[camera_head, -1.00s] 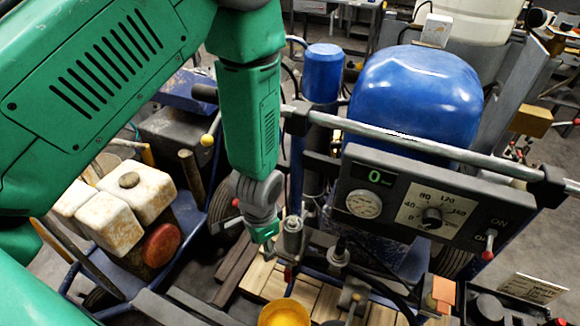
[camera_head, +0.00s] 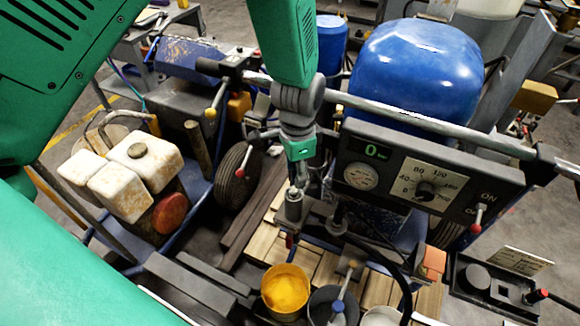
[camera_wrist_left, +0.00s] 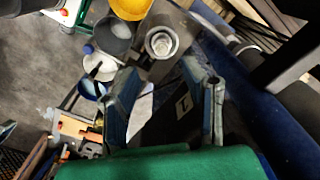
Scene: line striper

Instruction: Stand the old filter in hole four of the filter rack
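My left gripper (camera_head: 301,172) points down just above a grey metal cylinder (camera_head: 293,206) on the machine's deck. In the left wrist view its two fingers (camera_wrist_left: 168,95) stand apart with nothing held between them. That view also shows the cylinder from above, open-topped with a pale round piece inside (camera_wrist_left: 160,42), beyond the fingertips. I cannot tell whether this piece is the old filter. I cannot make out a filter rack with numbered holes for certain. My right gripper is not in view.
A yellow-filled bucket (camera_head: 285,288), a dark bucket (camera_head: 325,300) and an orange block (camera_head: 431,262) stand in front. The grey handlebar (camera_head: 430,122) and control panel (camera_head: 415,178) are close on the right. A blue tank (camera_head: 415,75) stands behind.

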